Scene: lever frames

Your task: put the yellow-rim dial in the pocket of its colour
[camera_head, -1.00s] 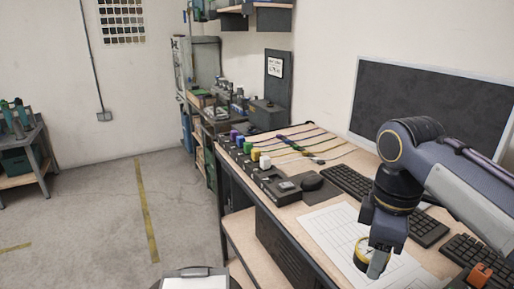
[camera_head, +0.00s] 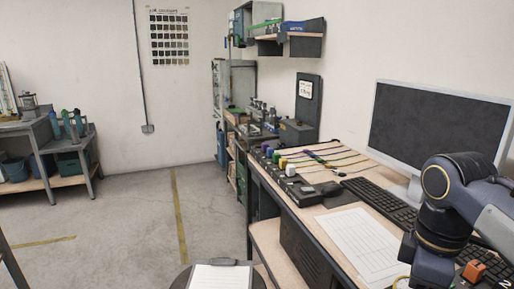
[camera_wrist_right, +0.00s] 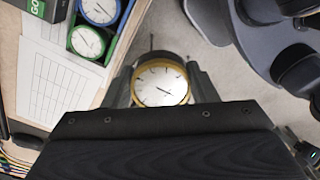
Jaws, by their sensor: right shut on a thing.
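The yellow-rim dial (camera_wrist_right: 161,86), with a white face and a dark needle, is between the fingers of my right gripper (camera_wrist_right: 160,80) in the right wrist view. The gripper is shut on it. In the head view my right arm (camera_head: 437,220) reaches down to the bottom edge at the right, and the fingertips are mostly cut off. A blue pocket (camera_wrist_right: 119,21) with a blue-rim dial (camera_wrist_right: 99,10) and a green pocket (camera_wrist_right: 104,55) with a green-rim dial (camera_wrist_right: 87,42) show in the wrist view. No yellow pocket is in view. My left gripper is not in view.
A white grid sheet (camera_head: 358,243) lies on the bench, beside a keyboard (camera_head: 380,203) and a monitor (camera_head: 437,135). Floor is open on the left.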

